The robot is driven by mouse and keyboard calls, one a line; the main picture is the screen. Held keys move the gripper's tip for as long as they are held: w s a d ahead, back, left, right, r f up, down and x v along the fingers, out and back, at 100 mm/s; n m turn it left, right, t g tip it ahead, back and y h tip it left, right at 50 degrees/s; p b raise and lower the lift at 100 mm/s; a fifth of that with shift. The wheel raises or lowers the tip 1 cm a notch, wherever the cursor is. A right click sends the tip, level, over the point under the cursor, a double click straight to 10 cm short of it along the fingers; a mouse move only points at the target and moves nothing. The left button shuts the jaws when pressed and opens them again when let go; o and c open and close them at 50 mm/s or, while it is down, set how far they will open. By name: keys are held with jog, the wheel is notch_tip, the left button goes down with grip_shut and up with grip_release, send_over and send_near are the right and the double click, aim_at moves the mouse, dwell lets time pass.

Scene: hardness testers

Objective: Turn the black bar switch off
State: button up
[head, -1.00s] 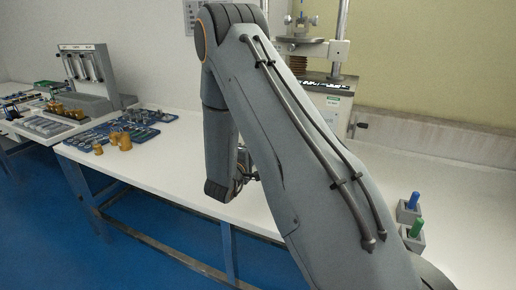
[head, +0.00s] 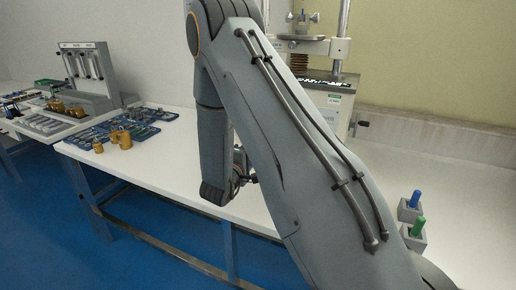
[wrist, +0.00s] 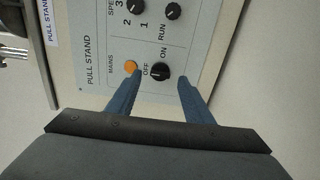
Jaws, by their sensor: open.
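The black bar switch (wrist: 160,71) is a round black knob on the light grey PULL STAND panel (wrist: 100,82) in the wrist view. OFF and ON are printed beside it; I cannot tell for sure which one its bar points at. An orange lamp (wrist: 131,66) marked MAINS is to its left. My gripper (wrist: 159,77) is open, with its two blue fingers on either side of the switch in the picture. The fingers look empty; whether they touch the panel is not clear. In the head view my arm hides the panel and the switch.
Two more black knobs, SPEED (wrist: 134,6) and RUN (wrist: 173,11), are higher on the panel. In the head view a white bench (head: 310,205) carries a tester (head: 328,95), brass weights (head: 121,139) and small blocks with blue (head: 416,198) and green (head: 418,226) pegs.

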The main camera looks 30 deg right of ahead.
jog(key=shift+b+v, duration=0.35)
jog(key=shift+v, duration=2.35)
